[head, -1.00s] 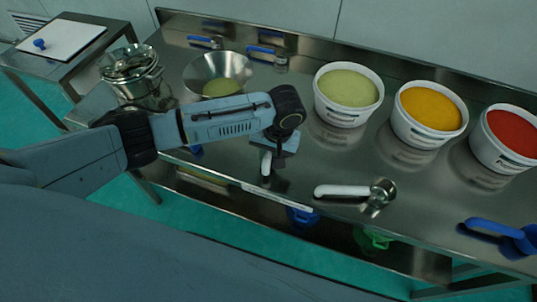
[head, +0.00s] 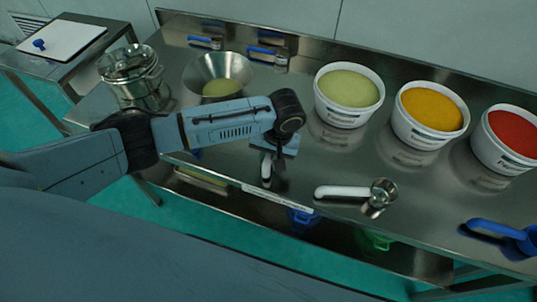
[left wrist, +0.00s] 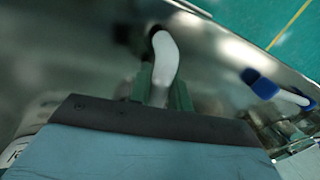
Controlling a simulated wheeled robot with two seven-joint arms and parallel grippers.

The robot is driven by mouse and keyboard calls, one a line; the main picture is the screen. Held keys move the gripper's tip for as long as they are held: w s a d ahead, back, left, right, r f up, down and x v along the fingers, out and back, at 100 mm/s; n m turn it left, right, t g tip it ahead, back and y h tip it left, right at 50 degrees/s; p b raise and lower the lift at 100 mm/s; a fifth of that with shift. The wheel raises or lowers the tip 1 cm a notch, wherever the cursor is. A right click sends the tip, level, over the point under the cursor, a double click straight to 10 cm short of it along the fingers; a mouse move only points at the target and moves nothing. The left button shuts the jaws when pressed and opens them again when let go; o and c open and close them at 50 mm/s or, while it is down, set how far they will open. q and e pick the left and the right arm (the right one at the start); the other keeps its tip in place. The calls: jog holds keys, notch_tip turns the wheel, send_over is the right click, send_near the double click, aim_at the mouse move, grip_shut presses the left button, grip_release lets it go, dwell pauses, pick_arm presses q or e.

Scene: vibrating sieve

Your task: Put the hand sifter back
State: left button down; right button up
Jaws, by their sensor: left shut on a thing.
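My left gripper (head: 270,172) is low over the front middle of the steel table. In the left wrist view the left gripper (left wrist: 165,88) is shut on a white handle (left wrist: 166,55), which also shows in the head view (head: 266,168). The working end of this held tool is hidden, so I cannot confirm that it is the hand sifter. A second white-handled tool (head: 342,191) with a round metal cup lies on the table to the right of the gripper. My right gripper is not in view.
Tubs of green (head: 347,112), yellow (head: 430,132) and red (head: 508,150) contents stand at the back right. A metal bowl (head: 217,72) and a lidded steel pot (head: 136,82) are at the left. A blue scoop (head: 505,236) lies at the right front. Blue-handled valves (head: 265,52) are behind.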

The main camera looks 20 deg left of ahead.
pick_arm(q)
jog(key=c, duration=0.7)
grip_release()
jog(key=shift+c, duration=0.2)
jog(key=shift+r+p, duration=3.5)
jog(key=shift+p, duration=1.05)
